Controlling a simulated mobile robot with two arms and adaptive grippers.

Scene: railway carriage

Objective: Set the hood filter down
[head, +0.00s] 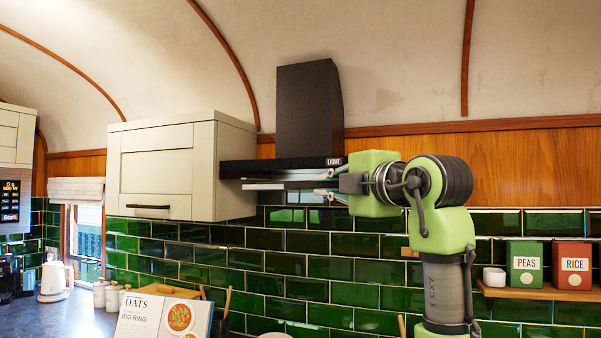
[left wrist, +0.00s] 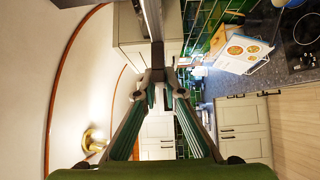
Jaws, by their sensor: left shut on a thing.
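The hood filter (head: 264,186) is a thin pale plate seen nearly edge-on, just under the black range hood (head: 308,112) in the head view. A narrow gap seems to lie between them at the left; I cannot tell whether they touch elsewhere. My left gripper (head: 326,183) comes in from the right and is shut on the filter's near right edge. In the left wrist view the fingertips (left wrist: 158,76) meet on the filter (left wrist: 152,22), which runs up out of the picture as a thin strip. My right gripper is not in view.
A cream wall cabinet (head: 168,172) hangs left of the hood. A shelf (head: 545,292) with peas and rice boxes is at the right. A recipe stand (head: 160,318) and a white kettle (head: 54,280) stand on the dark worktop (head: 75,312). The hob (left wrist: 303,30) shows in the wrist view.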

